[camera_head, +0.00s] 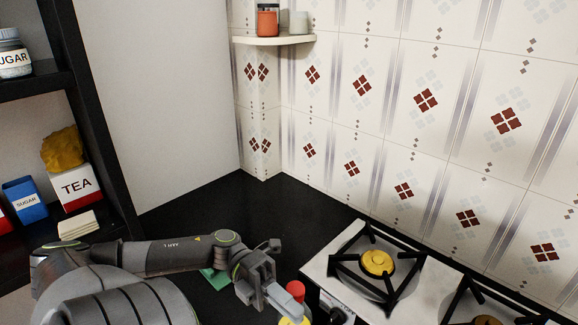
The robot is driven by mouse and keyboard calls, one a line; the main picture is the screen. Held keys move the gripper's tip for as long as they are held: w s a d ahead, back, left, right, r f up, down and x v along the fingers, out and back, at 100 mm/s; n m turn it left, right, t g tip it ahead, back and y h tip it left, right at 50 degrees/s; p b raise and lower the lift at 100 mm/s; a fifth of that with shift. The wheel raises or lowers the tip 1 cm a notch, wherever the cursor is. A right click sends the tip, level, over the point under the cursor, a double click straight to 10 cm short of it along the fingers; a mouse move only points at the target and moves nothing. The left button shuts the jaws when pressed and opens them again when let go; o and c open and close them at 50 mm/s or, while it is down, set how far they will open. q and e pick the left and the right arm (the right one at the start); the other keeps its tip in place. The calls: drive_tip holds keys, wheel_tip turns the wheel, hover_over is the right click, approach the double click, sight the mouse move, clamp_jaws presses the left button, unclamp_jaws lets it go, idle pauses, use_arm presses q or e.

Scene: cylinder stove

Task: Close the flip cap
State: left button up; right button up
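My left gripper (281,298) reaches in from the left at the bottom of the head view, over the dark counter. Its light grey fingertips point down and to the right. Just right of the fingertips is a small red piece (295,290), which looks like the flip cap. Below it a yellow piece (293,320) is cut off by the bottom edge, so the rest of that object is out of view. I cannot tell whether the fingers touch the red piece, or whether they are open or shut. My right gripper is not in view.
The stove (325,268) with a yellow burner and black grates stands just right of the gripper. A green flat item (214,279) lies partly behind my arm. Shelves with a tea box (78,188) are at the left. The counter's back corner is clear.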

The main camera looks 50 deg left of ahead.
use_arm(q)
drive_tip(key=o, duration=0.3)
drive_tip(key=shift+o, duration=0.2)
drive_tip(key=s+a+b, duration=0.1)
drive_tip(key=s+a, duration=0.1)
drive_tip(key=a, duration=1.5)
drive_tip(key=shift+a+b, duration=0.2)
drive_tip(key=shift+b, duration=0.15)
